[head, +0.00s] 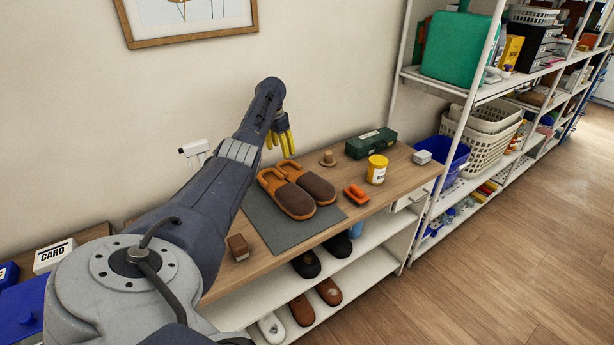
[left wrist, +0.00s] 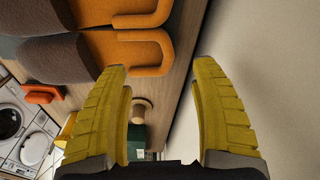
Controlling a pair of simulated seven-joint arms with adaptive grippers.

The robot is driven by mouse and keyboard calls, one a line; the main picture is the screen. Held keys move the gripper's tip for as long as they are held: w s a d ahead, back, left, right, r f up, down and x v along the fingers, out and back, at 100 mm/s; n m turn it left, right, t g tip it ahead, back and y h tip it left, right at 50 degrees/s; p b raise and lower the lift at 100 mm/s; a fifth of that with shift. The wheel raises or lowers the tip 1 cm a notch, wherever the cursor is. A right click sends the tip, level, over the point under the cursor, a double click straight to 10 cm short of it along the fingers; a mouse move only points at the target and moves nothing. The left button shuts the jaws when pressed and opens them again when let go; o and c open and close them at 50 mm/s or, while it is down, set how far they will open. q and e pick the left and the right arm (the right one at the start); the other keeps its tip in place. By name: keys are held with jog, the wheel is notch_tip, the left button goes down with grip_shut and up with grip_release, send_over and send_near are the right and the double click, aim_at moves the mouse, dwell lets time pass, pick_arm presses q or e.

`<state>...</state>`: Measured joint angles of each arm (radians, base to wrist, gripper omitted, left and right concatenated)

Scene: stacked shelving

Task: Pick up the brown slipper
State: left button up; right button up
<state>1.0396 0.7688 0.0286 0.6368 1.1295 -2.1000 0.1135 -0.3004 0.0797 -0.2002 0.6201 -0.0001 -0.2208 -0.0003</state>
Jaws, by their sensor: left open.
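A pair of slippers with brown toes and orange heels lies side by side on a grey mat (head: 270,228) on the wooden bench top; the near slipper (head: 292,201) and far slipper (head: 318,187) have their heels toward the wall. In the left wrist view, their orange heels, one nearer (left wrist: 150,50) and one farther (left wrist: 135,12), show at the upper left. My left gripper (head: 281,150) hangs above and behind the heels, near the wall. Its yellow fingers (left wrist: 162,68) are open and empty, with the bench's back edge and wall between them. My right gripper is not in view.
Right of the slippers stand an orange brush-like object (head: 355,194), a yellow tub (head: 377,169), a small tan knob-like object (head: 328,158) and a green box (head: 371,143). A brown block (head: 238,247) lies left. Black and brown shoes (head: 328,291) sit on lower shelves.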

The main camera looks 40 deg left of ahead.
aim_at(283, 163)
pick_arm(q)
jog(key=shift+w+a+f, duration=0.1)
jog(key=shift+w+f, duration=0.1)
jog(key=shift+f, duration=1.7)
jog(key=shift+w+f, duration=0.2)
jog(key=shift+f, duration=1.7)
jog(key=shift+c, duration=0.2)
grip_shut()
